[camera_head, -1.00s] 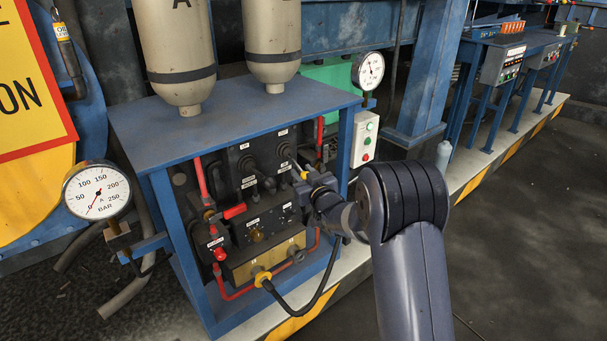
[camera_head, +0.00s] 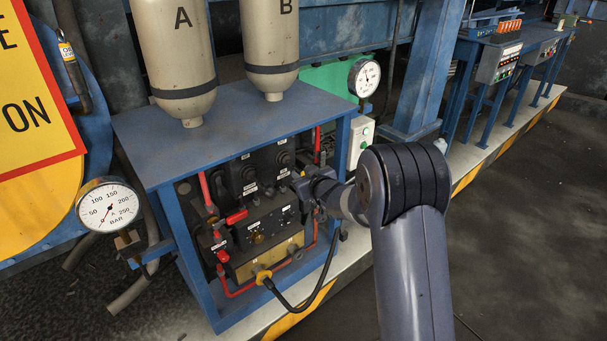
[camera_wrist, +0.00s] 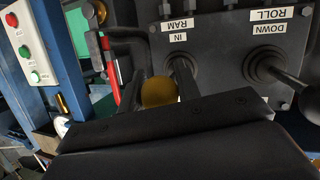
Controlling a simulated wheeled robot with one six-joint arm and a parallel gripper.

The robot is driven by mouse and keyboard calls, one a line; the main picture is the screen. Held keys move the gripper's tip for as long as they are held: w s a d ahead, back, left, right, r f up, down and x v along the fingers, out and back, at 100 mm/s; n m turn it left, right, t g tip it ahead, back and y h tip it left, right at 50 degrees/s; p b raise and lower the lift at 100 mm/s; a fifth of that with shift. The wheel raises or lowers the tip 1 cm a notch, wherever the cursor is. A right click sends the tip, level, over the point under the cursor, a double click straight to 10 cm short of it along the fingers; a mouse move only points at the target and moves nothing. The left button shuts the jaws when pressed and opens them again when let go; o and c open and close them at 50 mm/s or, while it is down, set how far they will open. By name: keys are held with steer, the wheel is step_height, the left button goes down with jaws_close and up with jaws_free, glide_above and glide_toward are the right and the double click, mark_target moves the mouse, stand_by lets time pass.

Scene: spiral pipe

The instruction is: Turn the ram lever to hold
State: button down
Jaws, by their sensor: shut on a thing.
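The ram lever's dark boot (camera_head: 284,160) is at the upper right of the control panel in the head view. In the wrist view the ram lever's round yellow-orange knob (camera_wrist: 157,92) sits between the two dark fingers of my gripper (camera_wrist: 158,90). My gripper is shut on this knob. The labels RAM and IN appear upside down behind it, beside the lever's boot (camera_wrist: 180,66). In the head view my gripper (camera_head: 299,184) reaches the panel from the right, and the knob is hidden or too small to tell there.
The roll lever (camera_wrist: 280,73) stands close beside the ram lever. A blue cabinet top (camera_head: 235,120) overhangs the panel. The floor (camera_head: 530,235) at right is clear.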

steer(key=c, duration=1.1)
jaws_free()
steer(key=shift+r, duration=0.15)
steer(key=shift+o, duration=0.2)
steer(key=v, duration=1)
steer(key=shift+s+d, duration=0.2)
steer(key=shift+s, duration=0.2)
steer(key=x, duration=1.1)
steer(key=shift+f, duration=0.3)
steer(key=shift+f+b, duration=0.2)
steer(key=shift+b, duration=0.3)
